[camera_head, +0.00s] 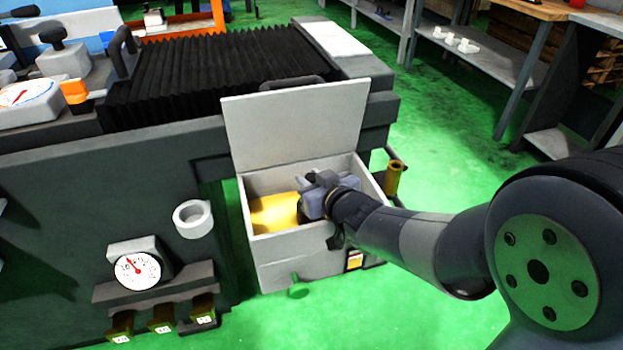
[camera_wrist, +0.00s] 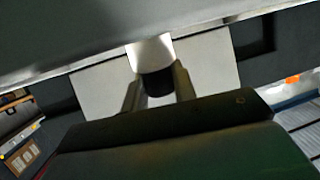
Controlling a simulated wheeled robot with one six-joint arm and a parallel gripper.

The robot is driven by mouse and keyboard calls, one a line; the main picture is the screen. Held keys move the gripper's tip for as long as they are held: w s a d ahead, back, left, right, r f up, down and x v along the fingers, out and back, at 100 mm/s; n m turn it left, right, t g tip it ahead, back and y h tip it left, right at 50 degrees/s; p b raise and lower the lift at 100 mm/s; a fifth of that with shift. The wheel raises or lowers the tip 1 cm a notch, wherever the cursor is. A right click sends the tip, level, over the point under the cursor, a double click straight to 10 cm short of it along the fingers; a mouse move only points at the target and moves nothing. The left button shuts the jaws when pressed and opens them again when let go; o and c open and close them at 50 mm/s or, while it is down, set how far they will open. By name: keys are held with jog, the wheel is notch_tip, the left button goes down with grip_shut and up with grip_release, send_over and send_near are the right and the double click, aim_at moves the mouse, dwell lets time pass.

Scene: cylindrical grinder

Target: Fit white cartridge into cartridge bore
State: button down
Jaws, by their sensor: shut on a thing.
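My gripper (camera_head: 312,183) reaches from the right over the open grey box (camera_head: 283,248), near its back inner side. In the wrist view, its two fingers (camera_wrist: 158,84) are shut on the white cartridge (camera_wrist: 152,49), which has a dark band or end between the fingers. In the head view the cartridge is hidden or too small to make out. A white ring (camera_head: 179,217) with a round opening sits on the machine's dark front, left of the box. I cannot tell whether this is the cartridge bore; no other bore shows clearly.
The box's raised lid (camera_head: 293,125) stands behind my gripper. Yellow material (camera_head: 272,214) lies inside the box. A round dial gauge (camera_head: 138,270) is at the lower left. A brass-coloured cylinder (camera_head: 394,178) stands at the box's right. Green floor (camera_head: 440,125) is open behind my arm.

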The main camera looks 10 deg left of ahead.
jog(key=shift+f+b, duration=1.75)
jog(key=shift+f, duration=0.1)
jog(key=c, duration=1.1)
grip_release()
jog(key=shift+o, duration=0.2)
jog(key=shift+d, duration=0.1)
jog(key=p+v, duration=0.3)
jog(key=v, duration=0.6)
jog(key=shift+s+r, duration=0.15)
jog(key=shift+r, duration=0.1)
jog(key=shift+s+d+r, duration=0.1)
jog(key=shift+s+d, duration=0.35)
jog(key=shift+s, duration=0.05)
